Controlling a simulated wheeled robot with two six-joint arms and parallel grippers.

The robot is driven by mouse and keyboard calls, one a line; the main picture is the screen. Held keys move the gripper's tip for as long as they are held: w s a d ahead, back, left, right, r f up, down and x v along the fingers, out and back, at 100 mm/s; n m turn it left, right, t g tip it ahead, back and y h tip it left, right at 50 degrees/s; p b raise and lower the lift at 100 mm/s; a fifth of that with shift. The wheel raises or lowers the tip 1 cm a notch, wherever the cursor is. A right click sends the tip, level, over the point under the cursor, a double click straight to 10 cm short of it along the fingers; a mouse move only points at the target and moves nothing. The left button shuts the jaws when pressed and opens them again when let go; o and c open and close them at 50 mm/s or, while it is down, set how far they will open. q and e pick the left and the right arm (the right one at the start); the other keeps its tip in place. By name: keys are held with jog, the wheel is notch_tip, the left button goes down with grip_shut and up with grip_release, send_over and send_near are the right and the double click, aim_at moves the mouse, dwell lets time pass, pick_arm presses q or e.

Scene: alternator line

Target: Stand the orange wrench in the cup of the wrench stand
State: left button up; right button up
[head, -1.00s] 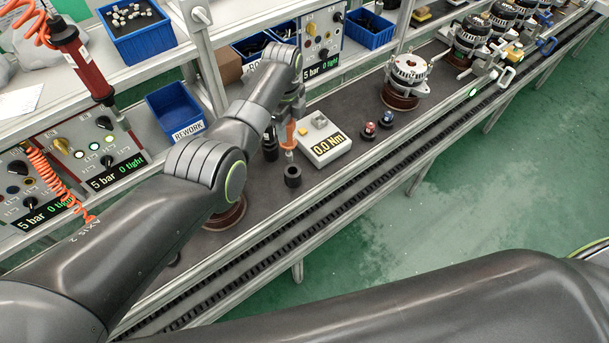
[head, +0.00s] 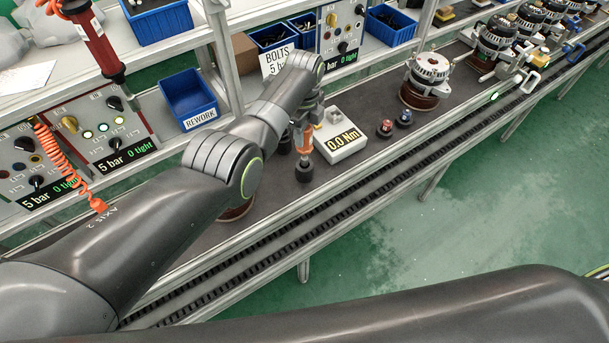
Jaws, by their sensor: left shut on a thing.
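The orange wrench (head: 305,143) is upright, or nearly so, in the head view. My left gripper (head: 305,125) is shut on its upper part and partly hides it. The dark round cup of the wrench stand (head: 304,173) stands on the bench directly below the wrench. The wrench's lower end meets the cup's mouth in the picture; I cannot tell how far inside it is. My right arm crosses the bottom foreground, and its gripper is out of view.
An alternator (head: 428,72) sits farther right. The blue REWORK bin (head: 190,98) is behind my left arm. The conveyor track runs along the front.

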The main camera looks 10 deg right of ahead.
jog(key=shift+d, duration=0.3)
pick_arm(q)
jog(key=shift+f, duration=0.25)
pick_arm(e)
jog(key=shift+f, duration=0.2)
pick_arm(q)
jog(key=shift+f+b, duration=0.35)
jog(key=shift+b, duration=0.15)
pick_arm(e)
jog(key=shift+f, duration=0.3)
pick_arm(q)
jog(key=shift+f, duration=0.15)
pick_arm(e)
jog(key=shift+a+f, duration=0.1)
jog(key=shift+a, duration=0.05)
pick_arm(q)
jog(key=shift+f+b, duration=0.25)
jog(key=shift+b, duration=0.1)
jog(key=shift+f, duration=0.2)
pick_arm(e)
jog(key=shift+f, duration=0.45)
pick_arm(q)
jog(key=shift+f+b, duration=0.15)
jog(key=shift+b, duration=0.15)
pick_arm(e)
jog(key=shift+f, duration=0.1)
